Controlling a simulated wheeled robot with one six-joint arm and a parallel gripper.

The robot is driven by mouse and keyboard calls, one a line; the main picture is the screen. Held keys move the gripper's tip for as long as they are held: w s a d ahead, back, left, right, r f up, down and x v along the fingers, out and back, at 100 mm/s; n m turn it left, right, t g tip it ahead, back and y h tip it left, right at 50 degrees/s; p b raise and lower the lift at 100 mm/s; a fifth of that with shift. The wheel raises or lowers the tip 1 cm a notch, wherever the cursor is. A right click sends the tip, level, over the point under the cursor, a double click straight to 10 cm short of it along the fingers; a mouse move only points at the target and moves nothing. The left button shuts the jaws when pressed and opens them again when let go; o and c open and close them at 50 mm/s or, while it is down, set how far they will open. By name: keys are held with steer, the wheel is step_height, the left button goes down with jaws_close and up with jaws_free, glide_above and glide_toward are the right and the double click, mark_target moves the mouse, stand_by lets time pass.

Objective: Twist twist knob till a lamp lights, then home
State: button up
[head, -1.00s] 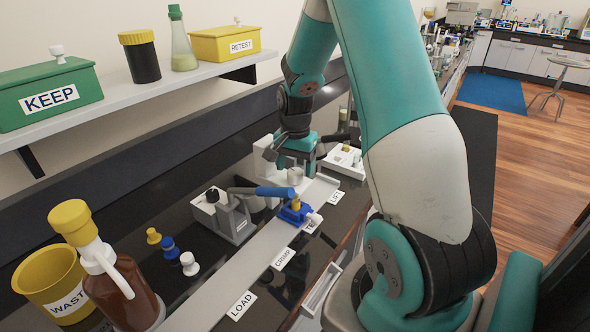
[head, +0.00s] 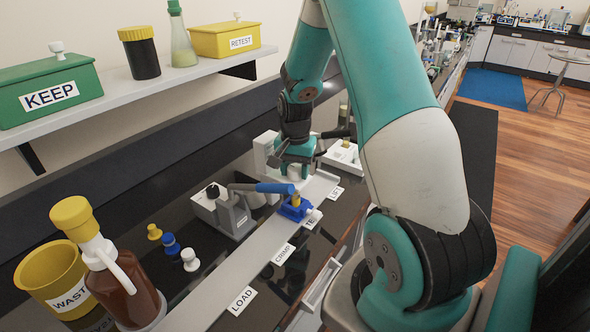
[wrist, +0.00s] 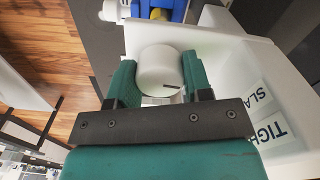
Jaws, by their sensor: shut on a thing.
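The twist knob (wrist: 160,72) is a white round cylinder with a dark pointer line, in the middle of the wrist view. My gripper (wrist: 158,82) has its two teal fingers on either side of it, shut on it. In the head view my gripper (head: 293,163) is down at the white tester housing (head: 265,150), and the knob is mostly hidden there. In the wrist view the housing carries labels reading TIGHT (wrist: 270,133) and SLACK (wrist: 262,92). I cannot make out a lit lamp in either view.
A blue carriage with a yellow-topped piece (head: 295,207) stands on the rail just in front of the tester. A grey crimper with a blue handle (head: 262,188) is left of it. Caps, a brown bottle (head: 118,285) and a WASTE bin (head: 47,283) stand nearer.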

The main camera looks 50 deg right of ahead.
mark_target(295, 168)
steer(key=shift+n, duration=0.9)
steer(key=o, duration=0.9)
steer(key=shift+r, duration=0.1)
step_height(295, 168, up, 17)
steer(key=b, duration=0.3)
steer(key=shift+r, duration=0.15)
